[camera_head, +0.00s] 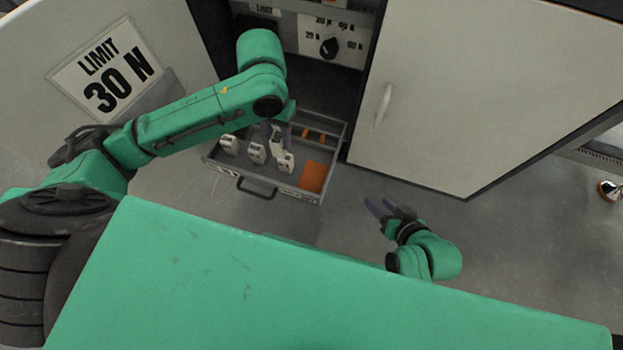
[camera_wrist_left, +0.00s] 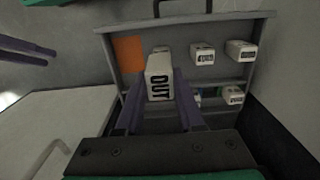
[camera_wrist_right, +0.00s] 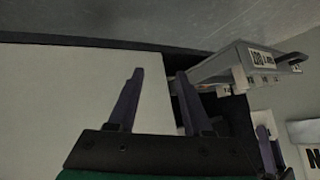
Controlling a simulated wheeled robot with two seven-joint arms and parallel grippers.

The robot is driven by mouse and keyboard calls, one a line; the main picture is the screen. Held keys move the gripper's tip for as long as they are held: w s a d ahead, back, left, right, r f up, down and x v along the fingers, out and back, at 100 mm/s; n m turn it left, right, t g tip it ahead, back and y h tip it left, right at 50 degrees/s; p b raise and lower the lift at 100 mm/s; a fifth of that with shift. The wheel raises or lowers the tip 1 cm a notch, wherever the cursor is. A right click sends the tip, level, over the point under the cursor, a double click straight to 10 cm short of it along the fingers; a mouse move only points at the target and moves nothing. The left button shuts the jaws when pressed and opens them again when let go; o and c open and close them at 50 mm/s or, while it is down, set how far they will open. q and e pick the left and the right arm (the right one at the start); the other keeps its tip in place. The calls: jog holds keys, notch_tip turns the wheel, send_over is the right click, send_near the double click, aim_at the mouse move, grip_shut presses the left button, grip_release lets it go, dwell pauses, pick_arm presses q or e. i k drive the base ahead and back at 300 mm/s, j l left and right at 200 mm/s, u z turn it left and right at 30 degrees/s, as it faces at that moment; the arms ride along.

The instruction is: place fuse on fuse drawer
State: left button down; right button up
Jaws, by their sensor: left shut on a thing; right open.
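My left gripper (camera_head: 278,131) is shut on a white fuse (camera_wrist_left: 160,78) marked "OUT"; it holds the fuse over the open grey fuse drawer (camera_head: 225,172). Whether the held fuse touches the drawer floor I cannot tell. Several other white fuses, such as one at the left (camera_head: 229,145) and one in the middle (camera_head: 257,153), stand in the drawer; two show in the left wrist view (camera_wrist_left: 202,52) (camera_wrist_left: 240,50). My right gripper (camera_head: 379,205) is open and empty, right of and in front of the drawer; its fingers show apart in the right wrist view (camera_wrist_right: 160,75).
An orange patch (camera_head: 314,176) lies at the drawer's front right corner. The drawer has a dark front handle (camera_head: 257,190). A panel with a dark knob (camera_head: 328,47) is behind. A "LIMIT 30 N" sign (camera_head: 105,75) is at left.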

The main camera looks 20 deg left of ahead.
aim_at(313, 177)
jog(key=k+z, duration=0.2)
jog(key=z, duration=0.2)
jog(key=k+z, duration=0.2)
jog(key=z, duration=0.2)
jog(key=k+l+z, duration=0.1)
jog(key=z, duration=0.3)
jog(key=k+j+z, duration=0.15)
jog(key=k+j, duration=0.15)
jog(key=j, duration=0.1)
